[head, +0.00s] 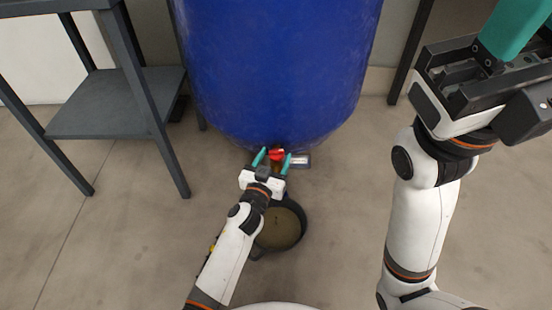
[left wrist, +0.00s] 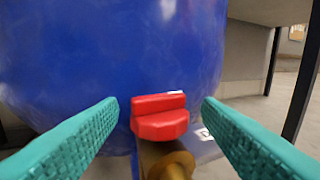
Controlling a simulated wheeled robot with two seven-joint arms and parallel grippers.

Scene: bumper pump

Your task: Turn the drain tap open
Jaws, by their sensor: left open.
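The drain tap's red handle (head: 277,154) sits low on the front of the large blue tank (head: 275,60). In the left wrist view the red handle (left wrist: 160,117) is in the middle, above a brass tap body (left wrist: 165,158), against the blue tank wall (left wrist: 110,50). My left gripper (head: 272,160) is open, with its teal fingers on either side of the handle; gaps show between fingers and handle. My right gripper (head: 500,50) is raised at the upper right; its fingertips are cut off by the frame edge.
A dark bucket (head: 300,235) with brownish contents stands on the floor below the tap, partly hidden by my left arm. A grey metal shelf (head: 115,105) stands at the left. A small label plate (head: 300,161) is beside the tap. The floor right of the bucket is clear.

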